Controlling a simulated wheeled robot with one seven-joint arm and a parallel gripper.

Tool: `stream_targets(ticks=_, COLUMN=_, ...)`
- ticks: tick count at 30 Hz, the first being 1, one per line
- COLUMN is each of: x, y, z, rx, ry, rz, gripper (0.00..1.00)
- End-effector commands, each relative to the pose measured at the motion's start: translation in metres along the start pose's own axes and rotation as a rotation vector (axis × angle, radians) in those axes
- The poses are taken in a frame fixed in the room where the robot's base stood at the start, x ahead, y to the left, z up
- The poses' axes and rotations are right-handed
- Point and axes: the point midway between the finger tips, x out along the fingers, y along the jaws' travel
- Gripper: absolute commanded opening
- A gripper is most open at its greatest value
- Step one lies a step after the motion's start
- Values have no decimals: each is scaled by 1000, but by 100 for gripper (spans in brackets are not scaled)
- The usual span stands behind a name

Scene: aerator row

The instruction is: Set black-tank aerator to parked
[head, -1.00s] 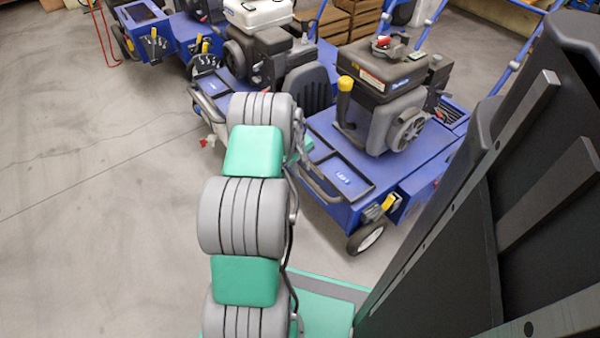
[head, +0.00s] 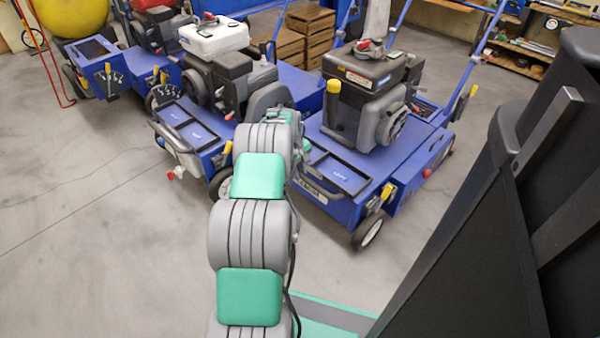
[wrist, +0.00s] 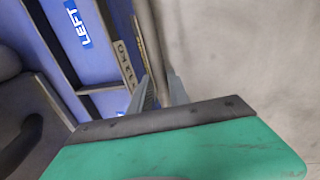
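The black-tank aerator (head: 375,68) stands right of centre in the head view, with a blue deck and dark engine. My arm hides my gripper in the head view. In the wrist view my gripper (wrist: 160,90) shows two grey fingers with a gap between them. A grey tube runs past or between them; I cannot tell whether they touch it.
A white-tank aerator (head: 213,38) stands close on the left of the black-tank one. More blue machines stand beyond it, with a yellow ball (head: 72,15) behind. Wooden crates (head: 308,22) and a shelf (head: 515,60) are at the back. The left floor is open.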

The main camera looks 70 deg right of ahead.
Motion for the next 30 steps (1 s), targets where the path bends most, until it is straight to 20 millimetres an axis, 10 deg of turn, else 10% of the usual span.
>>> stream_targets(ticks=16, x=-6, y=4, z=-2, rx=1, ry=7, rz=9, gripper=41)
stream_targets(ticks=30, x=-80, y=3, z=-1, rx=3, ry=7, rz=10, gripper=41)
